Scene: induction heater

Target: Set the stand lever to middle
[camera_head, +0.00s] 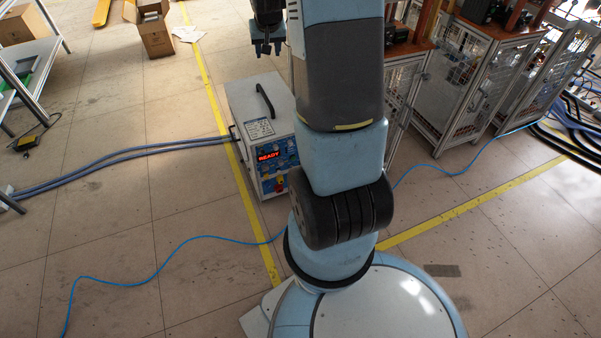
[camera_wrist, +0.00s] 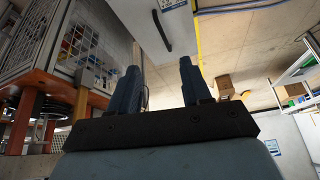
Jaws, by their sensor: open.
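The induction heater is a white box (camera_head: 262,125) on the floor, left of my arm in the head view. It has a black top handle, a front panel with blue parts and a red display reading READY. Its top and handle also show at the top of the wrist view (camera_wrist: 150,14). I cannot make out the stand lever in either view. My gripper (camera_head: 266,48) hangs beyond the box in the head view, partly beside my arm. In the wrist view its two dark fingers (camera_wrist: 160,78) are spread, with nothing between them.
Wire-mesh cabinets (camera_head: 465,80) stand at the right and appear at the left of the wrist view (camera_wrist: 38,35). A cardboard box (camera_head: 153,35) and a shelf (camera_head: 30,75) are at the left.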

